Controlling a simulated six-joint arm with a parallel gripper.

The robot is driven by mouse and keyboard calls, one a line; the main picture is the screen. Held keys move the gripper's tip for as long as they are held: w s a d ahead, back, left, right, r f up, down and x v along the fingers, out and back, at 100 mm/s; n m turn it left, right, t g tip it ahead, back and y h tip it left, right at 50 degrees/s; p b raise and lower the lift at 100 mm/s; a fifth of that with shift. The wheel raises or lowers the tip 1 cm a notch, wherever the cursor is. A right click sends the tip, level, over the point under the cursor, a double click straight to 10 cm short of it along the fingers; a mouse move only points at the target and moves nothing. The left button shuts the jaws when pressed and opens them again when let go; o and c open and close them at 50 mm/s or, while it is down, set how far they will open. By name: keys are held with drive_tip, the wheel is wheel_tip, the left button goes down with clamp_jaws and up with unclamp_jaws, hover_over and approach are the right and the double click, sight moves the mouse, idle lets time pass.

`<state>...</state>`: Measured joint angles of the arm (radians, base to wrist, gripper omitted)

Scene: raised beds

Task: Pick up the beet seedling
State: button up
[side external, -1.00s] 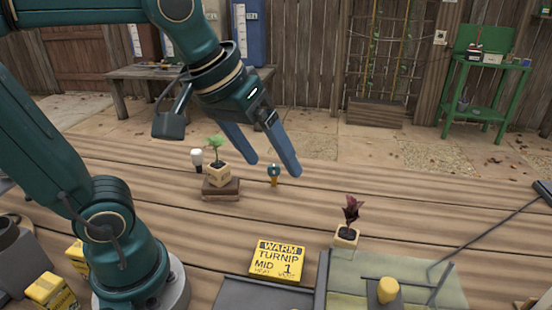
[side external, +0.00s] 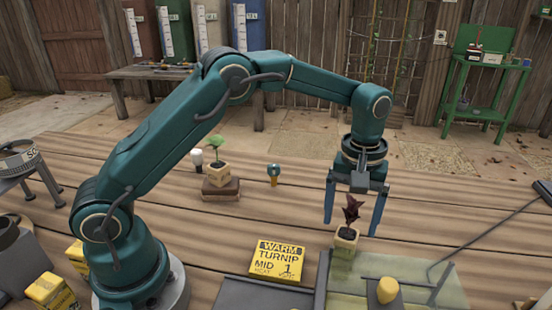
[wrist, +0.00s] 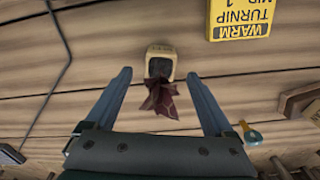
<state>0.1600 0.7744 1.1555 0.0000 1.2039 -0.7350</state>
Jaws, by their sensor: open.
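The beet seedling has dark red leaves (side external: 351,211) and stands upright in a small pale cube pot (side external: 345,241) at the right of the deck. My gripper (side external: 352,228) points down over it, open, with one blue finger on each side of the leaves. In the wrist view the leaves (wrist: 161,98) show between the fingers, and the pot (wrist: 160,53) lies just beyond the fingertips (wrist: 160,73). No contact with the plant is visible.
A yellow "WARM TURNIP" sign (side external: 278,262) lies left of the pot. A green seedling (side external: 216,152) stands on a brown block (side external: 221,188) farther left.

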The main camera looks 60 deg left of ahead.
sight(347, 234)
drive_tip(key=shift+s+f, duration=0.1)
drive_tip(key=shift+f, duration=2.6)
clamp_jaws()
